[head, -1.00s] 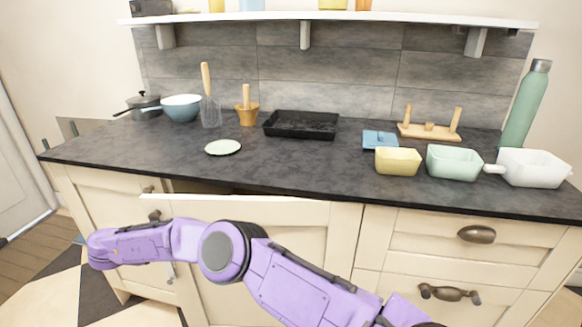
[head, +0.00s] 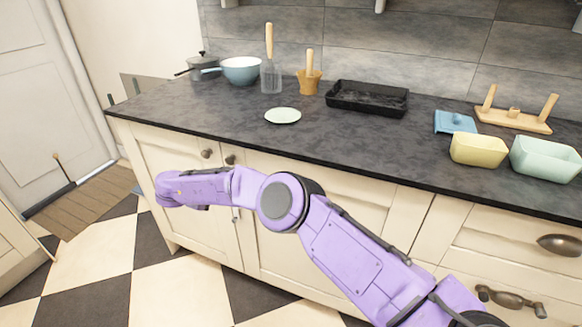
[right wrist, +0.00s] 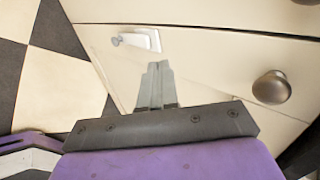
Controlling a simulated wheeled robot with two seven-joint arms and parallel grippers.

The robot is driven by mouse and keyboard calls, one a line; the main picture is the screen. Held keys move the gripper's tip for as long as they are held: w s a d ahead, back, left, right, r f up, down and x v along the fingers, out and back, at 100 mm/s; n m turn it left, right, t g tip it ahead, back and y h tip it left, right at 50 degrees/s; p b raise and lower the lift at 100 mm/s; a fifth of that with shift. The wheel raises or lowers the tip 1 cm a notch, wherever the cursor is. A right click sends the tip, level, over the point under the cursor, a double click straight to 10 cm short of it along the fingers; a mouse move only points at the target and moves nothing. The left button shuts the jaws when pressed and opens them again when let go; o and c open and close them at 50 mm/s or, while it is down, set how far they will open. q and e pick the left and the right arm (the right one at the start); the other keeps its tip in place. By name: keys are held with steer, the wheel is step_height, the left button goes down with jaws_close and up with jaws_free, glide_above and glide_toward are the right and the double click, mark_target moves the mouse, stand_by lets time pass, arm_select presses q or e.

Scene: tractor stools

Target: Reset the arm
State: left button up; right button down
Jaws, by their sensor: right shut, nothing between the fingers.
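My right arm (head: 345,255) is purple and reaches from the bottom right across the front of the cabinets in the head view. Its gripper is not clearly visible there. In the right wrist view my right gripper (right wrist: 157,72) has its grey fingers together, with nothing between them. The fingers point toward the cream cabinet front (right wrist: 205,55), and I cannot tell whether they touch it. A round knob (right wrist: 272,87) is to their right. My left gripper is in neither view.
The dark counter (head: 225,120) holds a pot (head: 203,68), a blue bowl (head: 241,70), a pale plate (head: 283,116), a black tray (head: 367,98) and a yellow dish (head: 478,150). Cabinet fronts stand close behind my arm. Checkered floor (head: 160,235) is open at left.

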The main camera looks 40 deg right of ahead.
steer(key=v, duration=0.9)
steer(key=s+d+f+n+t+y+p, duration=0.1)
steer(key=s+f+n+t+y, duration=0.15)
steer(key=s+f+n, duration=0.65)
steer(key=s+d+f+n+t+y+p, duration=0.1)
steer(key=s+f+n+t, duration=0.2)
steer(key=s+f+n, duration=0.55)
steer(key=s+d+f+n+g+p, duration=0.1)
steer(key=s+d, duration=0.3)
steer(key=s, duration=0.5)
steer(key=s+d+f+n+g+p, duration=0.1)
steer(key=s+d+f+n+g, duration=0.1)
steer(key=s, duration=0.8)
steer(key=s+d+f+n+g+y+p, duration=0.1)
steer(key=s+d+g, duration=0.3)
steer(key=s, duration=0.6)
steer(key=d+f+n, duration=0.1)
steer(key=d, duration=0.1)
steer(key=shift+d+n+p, duration=0.3)
steer(key=shift+d+n, duration=0.05)
steer(key=shift+d, duration=0.05)
steer(key=shift+f, duration=0.1)
